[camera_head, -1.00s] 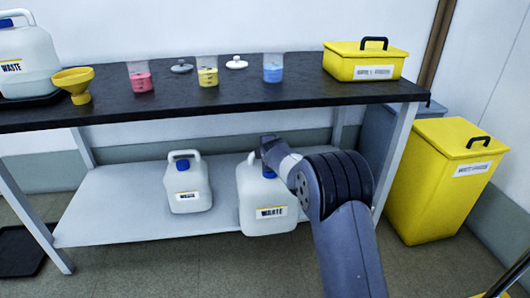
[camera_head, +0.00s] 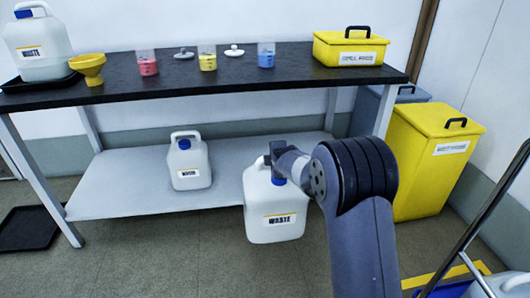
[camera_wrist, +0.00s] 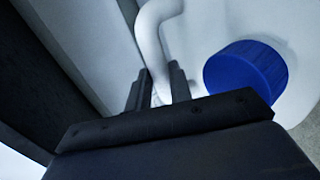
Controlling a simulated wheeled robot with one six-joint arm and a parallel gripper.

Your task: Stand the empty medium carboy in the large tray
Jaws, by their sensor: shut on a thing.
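The carboy in my grip (camera_head: 275,215) is white with a blue cap and a WASTE label. It hangs roughly upright at the front of the lower shelf, its bottom overhanging the shelf edge. My gripper (camera_head: 279,153) is shut on its handle. In the wrist view the fingers (camera_wrist: 156,88) close around the white handle (camera_wrist: 158,45), beside the blue cap (camera_wrist: 246,68). Whether the carboy is empty I cannot tell. A black tray (camera_head: 28,229) lies bare on the floor at far left. Another black tray (camera_head: 18,86) on the bench holds a larger carboy (camera_head: 40,45).
A smaller carboy (camera_head: 189,163) stands on the lower shelf (camera_head: 120,185). The bench (camera_head: 190,80) carries a yellow funnel, beakers, lids and a yellow box. Yellow bin (camera_head: 433,160) stands right. A metal rail (camera_head: 480,215) edges in at right.

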